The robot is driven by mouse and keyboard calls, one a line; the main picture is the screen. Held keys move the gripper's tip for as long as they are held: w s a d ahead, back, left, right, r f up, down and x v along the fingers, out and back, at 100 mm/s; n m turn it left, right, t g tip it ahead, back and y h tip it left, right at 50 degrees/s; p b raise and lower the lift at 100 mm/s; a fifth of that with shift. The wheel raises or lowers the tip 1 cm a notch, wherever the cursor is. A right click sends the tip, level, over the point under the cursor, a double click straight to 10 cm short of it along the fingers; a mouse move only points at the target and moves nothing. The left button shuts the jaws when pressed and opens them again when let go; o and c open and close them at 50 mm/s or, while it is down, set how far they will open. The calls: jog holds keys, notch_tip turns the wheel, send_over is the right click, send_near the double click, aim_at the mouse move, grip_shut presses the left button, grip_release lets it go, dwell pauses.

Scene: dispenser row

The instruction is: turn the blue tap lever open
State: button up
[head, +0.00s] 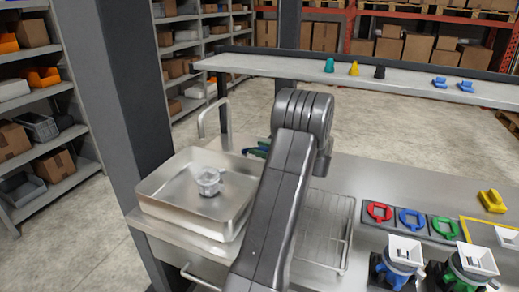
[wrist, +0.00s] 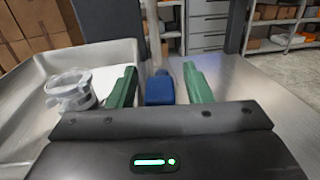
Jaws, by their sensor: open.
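The blue tap lever (wrist: 160,90) shows in the wrist view between my gripper's two green fingers. My gripper (wrist: 160,74) is open, with one finger on each side of the lever and a visible gap on both sides. A metal tap pipe rises just behind the lever. In the head view the curved tap spout (head: 214,114) stands behind the sink basin (head: 165,207). There my arm hides most of my gripper (head: 258,148), and only a bit of green and blue shows beside it.
A clear jug (head: 209,181) stands in the basin, left of my gripper, and it also shows in the wrist view (wrist: 72,90). A wire drying rack (head: 323,229) lies right of my arm. Coloured rings and two dispensers (head: 398,262) are farther right. A shelf (head: 400,76) runs behind the counter.

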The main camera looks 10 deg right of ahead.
jog(key=b+v, duration=0.1)
jog(key=v, duration=1.2)
jog(key=shift+d+b, duration=0.15)
jog(key=shift+b, duration=0.2)
